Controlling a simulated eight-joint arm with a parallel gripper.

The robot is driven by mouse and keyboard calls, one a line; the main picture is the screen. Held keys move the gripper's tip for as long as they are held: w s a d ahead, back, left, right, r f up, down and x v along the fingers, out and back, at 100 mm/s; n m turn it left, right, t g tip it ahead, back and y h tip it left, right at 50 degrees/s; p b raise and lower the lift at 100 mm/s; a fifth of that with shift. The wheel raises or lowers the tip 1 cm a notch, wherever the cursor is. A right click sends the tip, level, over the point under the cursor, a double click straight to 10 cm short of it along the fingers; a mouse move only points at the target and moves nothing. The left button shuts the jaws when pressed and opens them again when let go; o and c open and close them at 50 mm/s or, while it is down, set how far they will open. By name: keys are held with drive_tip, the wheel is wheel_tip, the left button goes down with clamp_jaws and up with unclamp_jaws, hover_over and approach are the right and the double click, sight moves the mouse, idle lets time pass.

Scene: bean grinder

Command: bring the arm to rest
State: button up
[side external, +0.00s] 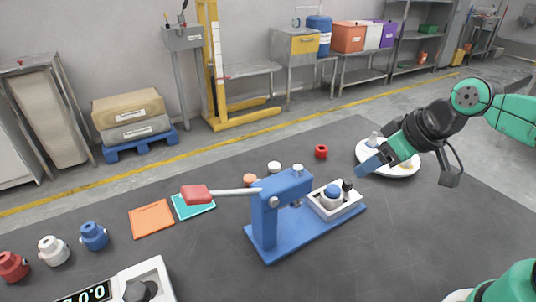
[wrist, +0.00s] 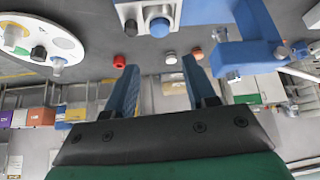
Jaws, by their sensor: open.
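My gripper (side external: 368,158) is in the air at the right, in front of the round white plate, with its blue fingers pointing left. In the wrist view my gripper (wrist: 160,65) shows two blue fingers spread apart with nothing between them. The blue grinder stand (side external: 268,215) with a red-ended lever (side external: 196,194) stands on the dark table to the left of my gripper, apart from it. The grinder also shows in the wrist view (wrist: 229,55). A white holder (side external: 347,205) with blue and black knobs sits on its base.
The white plate (side external: 404,170) holds small items, and a red cap (side external: 321,151) lies near it. Orange (side external: 151,219) and teal (side external: 192,205) mats, a blue jar (side external: 93,236) and a scale (side external: 146,276) are at the left.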

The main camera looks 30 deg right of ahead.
drive_tip(key=shift+w+a+f+m+t+h, duration=0.15)
drive_tip(key=shift+a+m+h, duration=0.1)
drive_tip(key=shift+m, duration=0.15)
drive_tip(key=shift+w+a+m+t+h, duration=0.15)
drive_tip(key=shift+a+m, duration=0.1)
drive_tip(key=shift+m, duration=0.15)
